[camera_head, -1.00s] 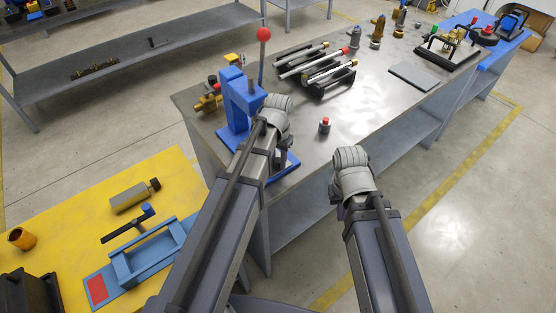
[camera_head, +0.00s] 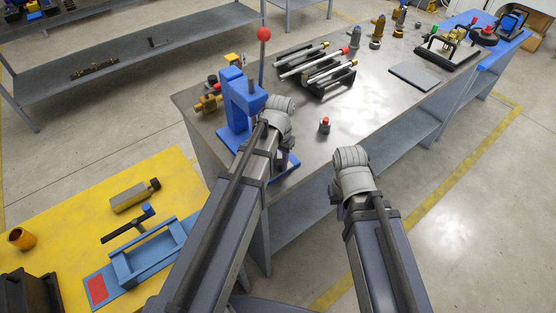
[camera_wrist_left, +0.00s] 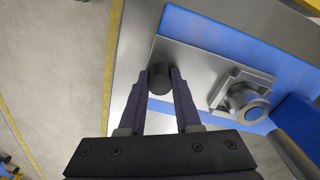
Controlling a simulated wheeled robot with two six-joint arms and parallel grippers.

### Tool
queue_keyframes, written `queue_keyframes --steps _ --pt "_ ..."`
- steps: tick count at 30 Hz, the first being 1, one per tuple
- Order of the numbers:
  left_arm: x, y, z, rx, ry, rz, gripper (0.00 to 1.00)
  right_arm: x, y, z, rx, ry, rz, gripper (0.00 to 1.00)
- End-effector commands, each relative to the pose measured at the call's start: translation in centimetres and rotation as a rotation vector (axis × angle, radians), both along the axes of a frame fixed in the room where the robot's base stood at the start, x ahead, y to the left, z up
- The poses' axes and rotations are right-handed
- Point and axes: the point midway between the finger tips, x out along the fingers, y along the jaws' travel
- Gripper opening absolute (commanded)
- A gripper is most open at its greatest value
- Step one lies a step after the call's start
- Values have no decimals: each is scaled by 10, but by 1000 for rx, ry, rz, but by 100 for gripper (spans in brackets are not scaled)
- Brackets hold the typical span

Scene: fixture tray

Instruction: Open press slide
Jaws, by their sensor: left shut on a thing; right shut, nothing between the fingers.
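The blue press (camera_head: 238,105) stands on the near left end of the grey bench, with a red-balled lever above it. In the left wrist view its blue base (camera_wrist_left: 205,28) carries a flat metal slide plate (camera_wrist_left: 190,65) with a dark round knob (camera_wrist_left: 158,84) near one end. My left gripper (camera_wrist_left: 160,76) is shut on this knob, one finger on each side. A round metal fixture (camera_wrist_left: 245,102) sits farther along the plate. In the head view my left arm covers part of the press base. My right arm is beside the bench front; its fingers are hidden behind the arm.
A small red-topped part (camera_head: 325,126) stands on the bench right of the press. A rack of rods (camera_head: 325,75) lies behind it, and a grey plate (camera_head: 414,76) lies farther right. A yellow table (camera_head: 70,210) with a blue fixture is at the left.

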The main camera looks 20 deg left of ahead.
Motion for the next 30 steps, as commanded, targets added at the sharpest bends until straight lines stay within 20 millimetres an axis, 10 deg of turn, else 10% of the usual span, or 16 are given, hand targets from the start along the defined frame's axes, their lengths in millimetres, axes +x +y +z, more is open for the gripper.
queue_keyframes --steps 10,23,24,30 --pt "-53 -66 0 -1 0 -6 0 0 0 0 0 0 0 0" --pt "-60 -76 0 -1 0 -1 0 0 0 0 0 0 0 0" --pt "-60 -76 0 -1 0 -1 33 0 0 0 0 0 0 0" --pt "-60 -76 0 -1 0 -1 56 0 0 0 0 0 0 0"
